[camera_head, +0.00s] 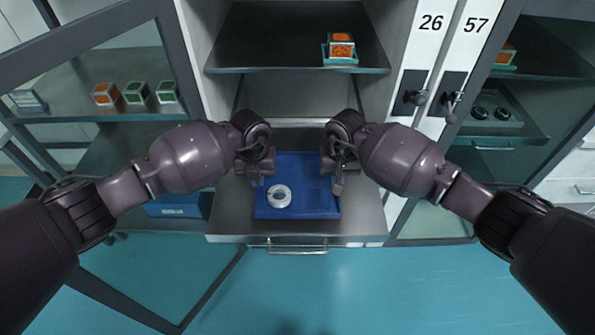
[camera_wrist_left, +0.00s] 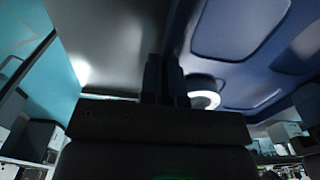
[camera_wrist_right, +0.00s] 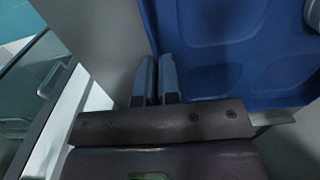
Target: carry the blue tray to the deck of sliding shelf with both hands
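The blue tray (camera_head: 312,203) is over the grey deck of the pulled-out sliding shelf (camera_head: 228,222), within its outline; I cannot tell whether it touches the deck. A white ring-shaped object (camera_head: 279,196) lies in its left part and also shows in the left wrist view (camera_wrist_left: 205,99). My left gripper (camera_head: 257,179) is at the tray's left edge, its fingers (camera_wrist_left: 164,78) close together on the rim. My right gripper (camera_head: 338,181) is at the right edge, its fingers (camera_wrist_right: 155,78) closed around the rim. The fingers hide the pinched parts of the rim.
An upper shelf (camera_head: 290,66) holds an orange-topped box (camera_head: 341,46). A drawer handle (camera_head: 297,248) is below the deck's front edge. Open glass doors (camera_head: 100,70) flank the cabinet. Another blue container (camera_head: 178,205) is lower left. The floor in front is clear.

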